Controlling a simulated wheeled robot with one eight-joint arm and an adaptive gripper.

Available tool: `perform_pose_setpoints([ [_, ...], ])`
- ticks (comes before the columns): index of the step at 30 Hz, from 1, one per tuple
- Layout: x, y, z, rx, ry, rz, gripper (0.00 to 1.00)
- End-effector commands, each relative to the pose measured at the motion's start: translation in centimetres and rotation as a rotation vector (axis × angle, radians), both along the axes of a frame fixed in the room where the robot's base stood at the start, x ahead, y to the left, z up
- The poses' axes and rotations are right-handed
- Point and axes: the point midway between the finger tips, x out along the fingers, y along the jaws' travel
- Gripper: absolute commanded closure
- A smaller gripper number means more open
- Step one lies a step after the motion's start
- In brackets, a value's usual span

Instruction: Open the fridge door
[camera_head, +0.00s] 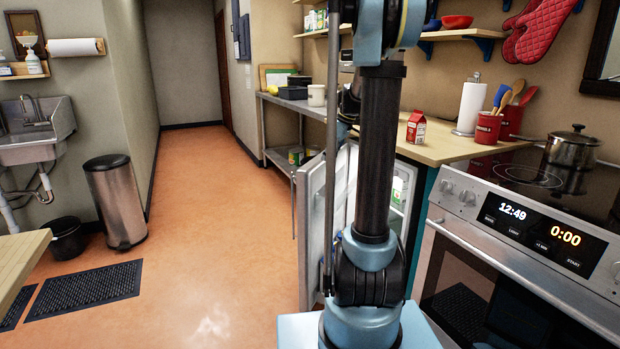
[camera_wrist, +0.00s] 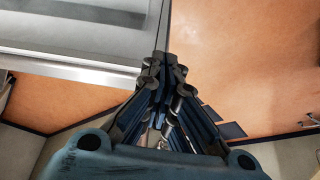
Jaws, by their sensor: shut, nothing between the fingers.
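The fridge is under the wooden counter, partly hidden behind my arm in the head view. Its pale door (camera_head: 312,225) stands swung out from the body, left of my arm. A strip of the lit fridge interior (camera_head: 400,187) with items on door or shelf shows right of my arm. My gripper (camera_wrist: 162,62) is shut and empty in the wrist view, above the orange floor, by the edge of a grey panel or surface (camera_wrist: 70,35). I cannot tell whether that panel is the door, or whether the fingers touch it. In the head view my arm hides the gripper.
The oven (camera_head: 520,250) stands close on the right. A steel table (camera_head: 270,140) is behind the door. A bin (camera_head: 117,205) and sink (camera_head: 35,140) are at the left, and a wooden table edge (camera_head: 20,265) is at lower left. The orange floor (camera_head: 205,230) between is clear.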

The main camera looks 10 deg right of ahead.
Motion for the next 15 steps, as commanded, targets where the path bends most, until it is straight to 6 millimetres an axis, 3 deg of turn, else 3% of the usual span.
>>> perform_pose_setpoints([
  [8,0.3,0.3,-0.9,0.0,0.0,0.0,1.0],
  [15,1.0,1.5,-4.4,0.0,-0.001,0.002,1.0],
])
